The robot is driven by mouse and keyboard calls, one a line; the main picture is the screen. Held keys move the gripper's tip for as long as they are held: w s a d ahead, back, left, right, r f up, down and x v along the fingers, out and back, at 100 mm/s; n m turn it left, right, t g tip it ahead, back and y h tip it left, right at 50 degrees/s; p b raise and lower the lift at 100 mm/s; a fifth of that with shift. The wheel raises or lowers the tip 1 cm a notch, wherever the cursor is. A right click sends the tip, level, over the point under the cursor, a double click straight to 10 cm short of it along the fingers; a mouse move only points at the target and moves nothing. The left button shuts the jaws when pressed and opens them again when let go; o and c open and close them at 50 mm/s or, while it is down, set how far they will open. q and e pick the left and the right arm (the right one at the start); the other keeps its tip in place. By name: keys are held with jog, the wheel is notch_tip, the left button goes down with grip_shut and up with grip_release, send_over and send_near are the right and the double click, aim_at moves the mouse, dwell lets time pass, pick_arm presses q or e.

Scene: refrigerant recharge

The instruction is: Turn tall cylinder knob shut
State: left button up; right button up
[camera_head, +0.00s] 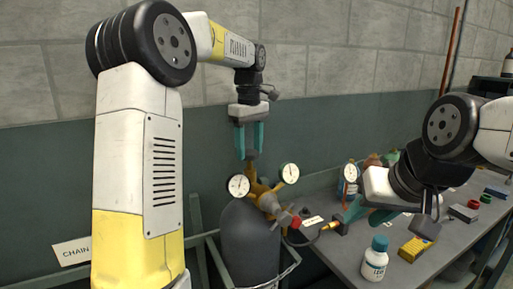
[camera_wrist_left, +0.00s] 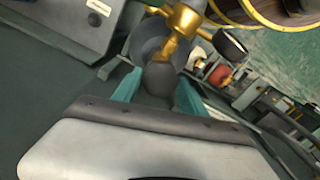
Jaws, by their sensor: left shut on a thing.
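The tall grey cylinder (camera_head: 250,240) stands in a frame on the left, with a brass valve and regulator (camera_head: 262,194) on top. A dark knob (camera_head: 251,166) sits above the brass. My left gripper (camera_head: 251,154) points down from above, its teal fingers shut on this knob. In the left wrist view the dark round knob (camera_wrist_left: 160,78) lies between the two fingertips, with the brass fitting (camera_wrist_left: 180,22) beyond it. My right gripper (camera_head: 364,216) is over the bench, its teal fingers apart, with nothing clearly between them.
Two white gauges (camera_head: 239,186) flank the regulator, and a red-ended fitting (camera_head: 293,221) juts toward the bench. The grey bench (camera_head: 345,257) holds a white bottle with a blue cap (camera_head: 375,260), a yellow box (camera_head: 415,248) and other small items. A wall stands close behind.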

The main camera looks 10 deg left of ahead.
pick_arm(q)
jog(key=m, duration=0.5)
jog(key=shift+m, duration=0.3)
jog(key=m, duration=1.2)
jog(key=shift+m, duration=0.3)
jog(key=m, duration=0.5)
jog(key=shift+m, duration=0.3)
jog(key=o, duration=1.4)
